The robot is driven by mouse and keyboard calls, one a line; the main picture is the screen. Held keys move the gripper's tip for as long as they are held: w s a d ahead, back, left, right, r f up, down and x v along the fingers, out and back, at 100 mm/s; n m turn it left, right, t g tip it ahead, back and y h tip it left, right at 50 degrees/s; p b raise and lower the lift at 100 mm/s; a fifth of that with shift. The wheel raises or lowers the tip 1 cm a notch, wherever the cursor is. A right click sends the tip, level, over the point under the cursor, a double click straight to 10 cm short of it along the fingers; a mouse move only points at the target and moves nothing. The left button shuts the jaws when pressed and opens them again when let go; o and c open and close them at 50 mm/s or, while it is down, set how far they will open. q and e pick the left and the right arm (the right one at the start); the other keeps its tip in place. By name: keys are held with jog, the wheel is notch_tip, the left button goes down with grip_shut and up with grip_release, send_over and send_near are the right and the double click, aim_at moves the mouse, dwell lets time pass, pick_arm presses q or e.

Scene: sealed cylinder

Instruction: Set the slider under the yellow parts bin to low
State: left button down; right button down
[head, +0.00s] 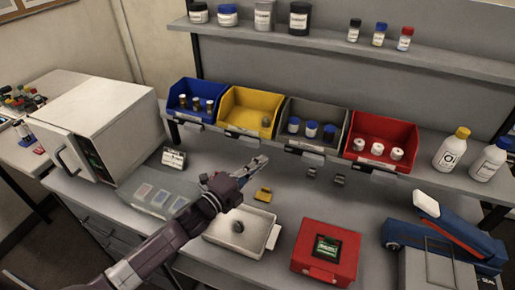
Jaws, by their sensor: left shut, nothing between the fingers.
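The yellow parts bin (236,117) sits in the row of bins on the raised ledge, between the blue and grey bins. It holds a small grey round part. Below its front are a small dark fitting and a pale label on the ledge edge; the slider's setting is too small to read. My left gripper (262,162) is shut and empty. It appears in front of and below the yellow bin, over the bench, apart from the bin in the picture. Its arm comes in from the lower left. My right gripper is not in view.
A blue bin (184,112), grey bin (291,142) and red bin (357,158) share the ledge. Below lie a white tray (211,244), a yellow block (263,195) and a red case (312,273). A white oven-like box (110,110) stands left; bottles (449,152) stand right.

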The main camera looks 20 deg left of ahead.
aim_at(249, 142)
pick_arm(q)
jog(key=p+x, duration=0.1)
jog(key=x, duration=0.4)
jog(key=shift+r, duration=0.15)
jog(key=a+p, duration=0.1)
jog(key=a, duration=0.2)
jog(key=shift+w+a+p, duration=0.1)
jog(key=shift+p, duration=0.25)
jog(key=shift+a, duration=0.45)
